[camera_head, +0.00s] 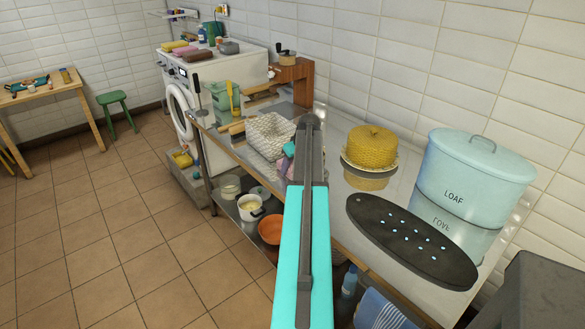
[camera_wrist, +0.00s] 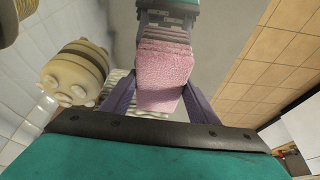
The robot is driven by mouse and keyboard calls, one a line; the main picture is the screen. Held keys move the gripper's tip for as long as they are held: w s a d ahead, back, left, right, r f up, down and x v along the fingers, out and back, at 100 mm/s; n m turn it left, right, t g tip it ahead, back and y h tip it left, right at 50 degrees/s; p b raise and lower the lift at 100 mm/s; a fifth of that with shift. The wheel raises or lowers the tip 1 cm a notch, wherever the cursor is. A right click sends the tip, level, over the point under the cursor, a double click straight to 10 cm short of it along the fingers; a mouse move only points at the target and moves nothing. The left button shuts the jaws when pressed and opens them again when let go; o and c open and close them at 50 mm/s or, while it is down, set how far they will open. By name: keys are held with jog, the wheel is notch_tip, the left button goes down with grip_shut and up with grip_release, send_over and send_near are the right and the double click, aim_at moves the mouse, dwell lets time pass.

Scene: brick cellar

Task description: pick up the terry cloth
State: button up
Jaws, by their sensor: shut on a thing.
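The terry cloth (camera_wrist: 164,80) is pink and looks folded into a thick block. In the wrist view it sits between the purple fingers of my gripper (camera_wrist: 163,62), which is shut on it. In the head view only a small pink patch of the cloth (camera_head: 281,164) shows, just left of my arm. My arm hides most of the gripper there. The cloth is over or near the metal worktop (camera_head: 333,208); I cannot tell whether it touches it.
Right of my arm are a yellow knitted thing (camera_head: 369,147) on a plate, a dark oval board (camera_head: 412,241) and a pale blue LOAF bin (camera_head: 474,178). A tiled wall (camera_head: 441,61) stands behind the worktop.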

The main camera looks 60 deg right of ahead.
jog(key=shift+r+b, duration=1.2)
jog(key=shift+r, duration=3.75)
jog(key=shift+o, duration=0.5)
jog(key=shift+c, duration=0.5)
